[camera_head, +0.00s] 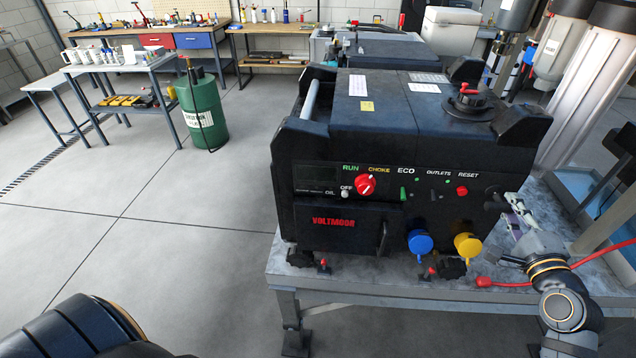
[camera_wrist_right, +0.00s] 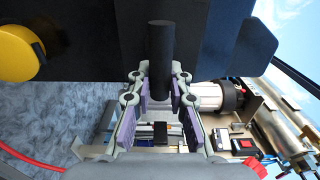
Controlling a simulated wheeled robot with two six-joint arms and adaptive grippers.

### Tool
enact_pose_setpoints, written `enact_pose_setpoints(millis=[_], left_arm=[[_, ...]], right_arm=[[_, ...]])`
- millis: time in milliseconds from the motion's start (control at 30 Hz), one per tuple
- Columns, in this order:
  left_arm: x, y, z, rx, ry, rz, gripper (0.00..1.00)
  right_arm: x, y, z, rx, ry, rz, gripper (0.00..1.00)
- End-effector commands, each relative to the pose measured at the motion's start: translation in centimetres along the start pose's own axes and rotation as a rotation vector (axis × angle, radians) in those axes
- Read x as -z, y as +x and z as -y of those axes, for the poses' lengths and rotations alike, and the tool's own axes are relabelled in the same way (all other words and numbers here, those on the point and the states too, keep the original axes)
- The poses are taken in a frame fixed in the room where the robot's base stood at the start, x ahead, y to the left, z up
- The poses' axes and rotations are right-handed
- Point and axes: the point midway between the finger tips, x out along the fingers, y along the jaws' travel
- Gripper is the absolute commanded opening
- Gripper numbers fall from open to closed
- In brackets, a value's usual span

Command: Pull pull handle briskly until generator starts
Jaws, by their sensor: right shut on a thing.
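The black generator (camera_head: 352,215) stands on a metal table, with its labelled control panel facing me. My right gripper (camera_head: 513,212) is at the panel's right end. In the right wrist view my right gripper (camera_wrist_right: 160,90) is shut on the black pull handle (camera_wrist_right: 160,50), a dark upright bar between its purple-padded fingers. In the head view the handle is mostly hidden by the fingers. A red choke knob (camera_head: 365,184) sits at the panel's left-middle. My left gripper is out of view; only dark arm parts show at the bottom left.
Blue (camera_head: 420,243) and yellow (camera_head: 467,247) outlet caps jut from the generator's front. A red cable (camera_head: 590,258) lies right of it on the grey table (camera_head: 345,275). Tall metal cylinders (camera_head: 590,80) stand at the right.

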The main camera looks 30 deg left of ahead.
Motion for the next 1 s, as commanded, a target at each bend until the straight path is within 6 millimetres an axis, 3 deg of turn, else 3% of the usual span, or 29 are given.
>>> enact_pose_setpoints(millis=[200, 267, 500, 733, 833, 1000], left_arm=[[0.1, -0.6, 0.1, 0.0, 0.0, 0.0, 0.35], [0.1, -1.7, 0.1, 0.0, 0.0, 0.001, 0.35], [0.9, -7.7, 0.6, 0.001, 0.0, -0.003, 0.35], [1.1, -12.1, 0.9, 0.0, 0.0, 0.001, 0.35], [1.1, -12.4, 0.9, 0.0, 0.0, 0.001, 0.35], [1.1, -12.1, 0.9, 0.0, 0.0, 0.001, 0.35]], right_arm=[[0.0, -1.1, -0.1, -0.005, -0.002, 0.0, 0.0], [0.1, -2.5, 0.2, -0.011, -0.005, 0.0, 0.0], [-0.1, -12.0, 0.7, -0.022, -0.006, 0.007, 0.0], [-0.2, -20.1, 0.6, -0.019, 0.0, 0.006, 0.0], [-0.1, -21.7, 0.2, -0.009, 0.001, 0.003, 0.0], [0.0, -21.8, -0.1, -0.002, 0.002, 0.0, 0.0]])
